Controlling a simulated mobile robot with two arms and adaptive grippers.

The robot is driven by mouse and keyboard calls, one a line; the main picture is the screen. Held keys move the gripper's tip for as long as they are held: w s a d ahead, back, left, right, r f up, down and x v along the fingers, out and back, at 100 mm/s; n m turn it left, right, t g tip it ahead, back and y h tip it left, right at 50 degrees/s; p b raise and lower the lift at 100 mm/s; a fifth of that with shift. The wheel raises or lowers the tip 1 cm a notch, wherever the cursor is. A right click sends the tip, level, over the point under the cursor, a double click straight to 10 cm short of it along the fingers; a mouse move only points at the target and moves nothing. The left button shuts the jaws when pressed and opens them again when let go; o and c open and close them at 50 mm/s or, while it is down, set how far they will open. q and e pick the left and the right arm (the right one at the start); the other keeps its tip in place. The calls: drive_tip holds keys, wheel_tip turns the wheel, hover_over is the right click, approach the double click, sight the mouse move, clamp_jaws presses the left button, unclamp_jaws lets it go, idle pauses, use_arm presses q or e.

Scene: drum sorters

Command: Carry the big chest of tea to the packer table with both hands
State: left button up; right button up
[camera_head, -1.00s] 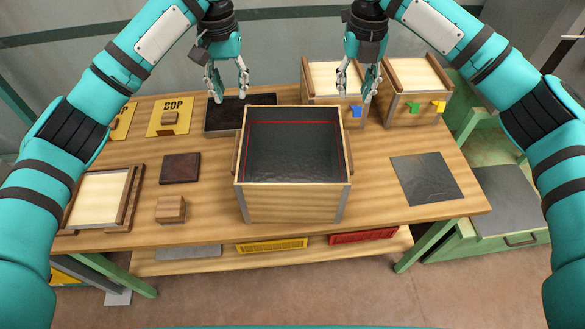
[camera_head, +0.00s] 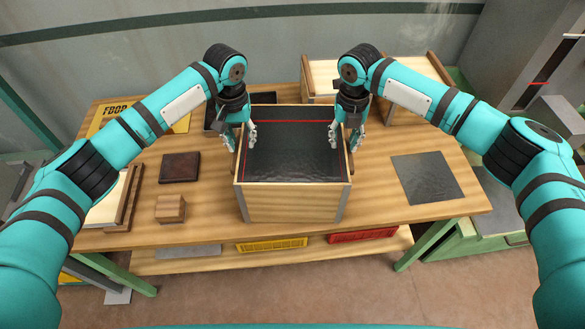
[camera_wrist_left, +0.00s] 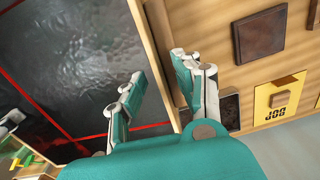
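The big chest (camera_head: 290,205) is a pale wooden box with an open top, a dark surface inside and a red line around its inner walls. It stands on the wooden table (camera_head: 385,212). My left gripper (camera_head: 242,142) is at the chest's left wall, fingers apart. In the left wrist view, the gripper (camera_wrist_left: 158,92) has one finger on the inner side of the chest wall (camera_wrist_left: 150,52) and one outside. My right gripper (camera_head: 345,143) is at the right wall, fingers apart on either side. I cannot tell which table is the packer table.
A dark plate (camera_head: 180,167), a small wooden block (camera_head: 170,208) and a pale tray (camera_head: 108,209) lie left of the chest. A grey sheet (camera_head: 427,178) lies to the right. Wooden bins (camera_head: 335,72) stand behind. A green bench (camera_head: 480,232) is at the right.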

use_arm(q)
drive_tip(key=shift+f, duration=0.45)
use_arm(e)
drive_tip(key=shift+f, duration=0.4)
use_arm(q)
clamp_jaws()
use_arm(e)
clamp_jaws()
use_arm(q)
drive_tip(key=shift+r, duration=0.15)
use_arm(e)
drive_tip(key=shift+r, duration=0.15)
